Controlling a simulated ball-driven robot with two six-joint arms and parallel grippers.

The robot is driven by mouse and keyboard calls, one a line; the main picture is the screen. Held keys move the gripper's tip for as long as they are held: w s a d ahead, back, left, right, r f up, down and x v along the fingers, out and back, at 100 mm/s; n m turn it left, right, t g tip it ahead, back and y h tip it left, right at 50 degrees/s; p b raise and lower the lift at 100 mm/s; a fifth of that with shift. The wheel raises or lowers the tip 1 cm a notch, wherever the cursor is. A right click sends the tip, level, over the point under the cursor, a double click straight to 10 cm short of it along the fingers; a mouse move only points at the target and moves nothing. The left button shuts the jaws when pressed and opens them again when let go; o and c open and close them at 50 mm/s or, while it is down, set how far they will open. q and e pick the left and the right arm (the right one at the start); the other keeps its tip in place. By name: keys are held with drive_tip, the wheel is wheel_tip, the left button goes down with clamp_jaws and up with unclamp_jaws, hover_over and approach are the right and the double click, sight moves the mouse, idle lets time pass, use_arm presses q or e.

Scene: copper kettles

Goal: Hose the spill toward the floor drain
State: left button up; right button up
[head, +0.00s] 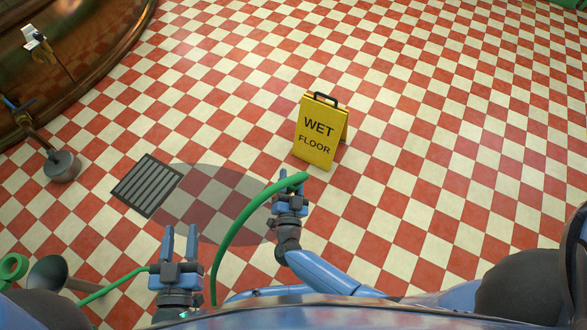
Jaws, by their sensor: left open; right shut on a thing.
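A green hose (232,228) rises from the bottom of the head view and bends right to its end near the yellow sign. My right gripper (288,184) is shut on the hose close to that end. A dark wet spill (205,205) covers checkered tiles left of the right gripper, and the hose passes in front of it. A grey slatted floor drain (147,186) lies at the spill's left edge. My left gripper (180,243) is open and empty below the spill. No water is seen coming from the hose.
A yellow "WET FLOOR" sign (320,132) stands just beyond the hose end. A large copper kettle (95,40) and a grey round foot (62,167) are at left. More green hose (110,286) shows at lower left. Floor at right is clear.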

sight(287, 193)
drive_tip(key=shift+s+a+p, duration=0.15)
drive_tip(key=shift+s+a, duration=0.1)
drive_tip(key=shift+s, duration=0.4)
drive_tip(key=shift+s+a+p, duration=0.2)
drive_tip(key=shift+s, duration=0.45)
drive_tip(key=shift+s+a+p, duration=0.15)
drive_tip(key=shift+s+a, duration=0.1)
drive_tip(key=shift+s, duration=0.4)
